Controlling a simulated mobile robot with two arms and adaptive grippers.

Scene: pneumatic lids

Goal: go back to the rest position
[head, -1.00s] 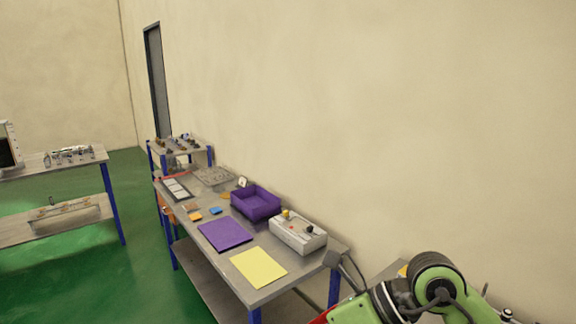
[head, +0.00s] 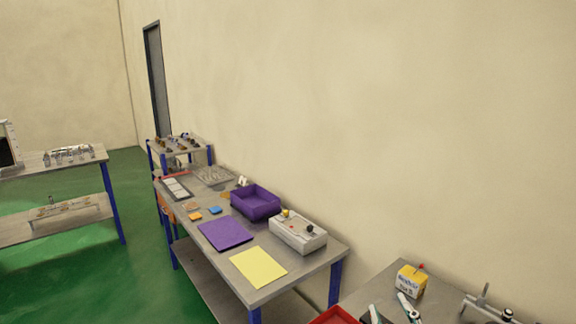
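Neither of my grippers shows clearly in the head view now, and no green arm link is in the picture. Two small teal and white pieces (head: 408,307) show at the bottom edge over the near right table (head: 385,290). They look like items lying there, and the picture edge cuts one off.
The long workbench (head: 318,262) holds a purple bin (head: 255,203), a purple sheet (head: 225,235), a yellow sheet (head: 258,267) and a grey control box (head: 298,233). The near table bears a yellow box (head: 411,281), a red tray (head: 334,316) and a metal fixture (head: 484,304).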

